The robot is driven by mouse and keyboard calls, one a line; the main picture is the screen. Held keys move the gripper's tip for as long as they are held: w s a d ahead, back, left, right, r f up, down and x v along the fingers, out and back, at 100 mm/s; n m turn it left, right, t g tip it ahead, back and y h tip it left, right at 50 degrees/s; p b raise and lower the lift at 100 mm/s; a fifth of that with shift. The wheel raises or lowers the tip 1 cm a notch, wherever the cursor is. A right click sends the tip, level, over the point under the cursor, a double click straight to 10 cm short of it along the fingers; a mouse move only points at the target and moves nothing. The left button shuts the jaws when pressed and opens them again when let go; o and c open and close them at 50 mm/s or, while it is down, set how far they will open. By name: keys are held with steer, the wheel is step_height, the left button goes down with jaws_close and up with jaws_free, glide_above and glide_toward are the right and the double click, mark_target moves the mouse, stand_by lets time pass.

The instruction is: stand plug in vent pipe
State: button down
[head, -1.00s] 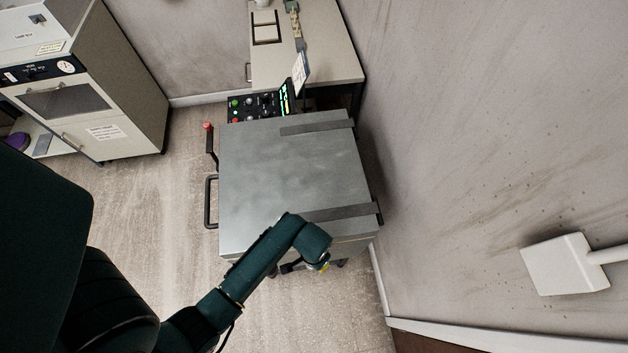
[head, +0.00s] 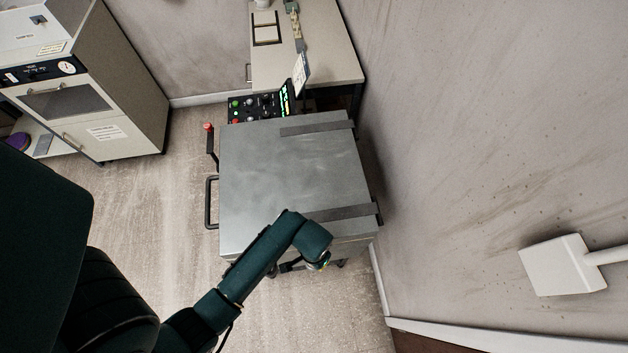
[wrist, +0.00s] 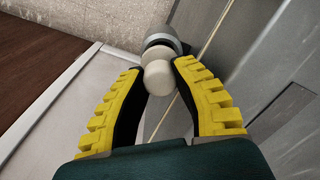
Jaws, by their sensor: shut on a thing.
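In the wrist view the yellow and black fingers of my gripper (wrist: 158,80) are closed around a pale, rounded plug (wrist: 158,76). Just beyond the fingertips is a round grey metal piece (wrist: 163,36), which looks like the vent pipe's end. The plug overlaps it in the picture; I cannot tell whether the plug touches it or is inside it. In the head view my gripper (head: 320,266) is mostly hidden under my wrist, at the near right edge of the grey metal kiln-like box. The plug cannot be made out there.
The grey box (head: 285,170) has a flat top with two dark straps and a handle at left. A control panel (head: 262,106) and a desk (head: 335,65) stand behind it. The wall (head: 470,130) is close at right. Open floor (head: 180,210) lies to the left.

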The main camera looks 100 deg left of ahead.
step_height(320, 180, up, 8)
steer(key=shift+f+p, duration=0.25)
steer(key=shift+p, duration=0.3)
steer(key=shift+r+p, duration=1.1)
steer(key=shift+p, duration=0.1)
steer(key=shift+f, duration=0.1)
steer(key=shift+w, duration=0.1)
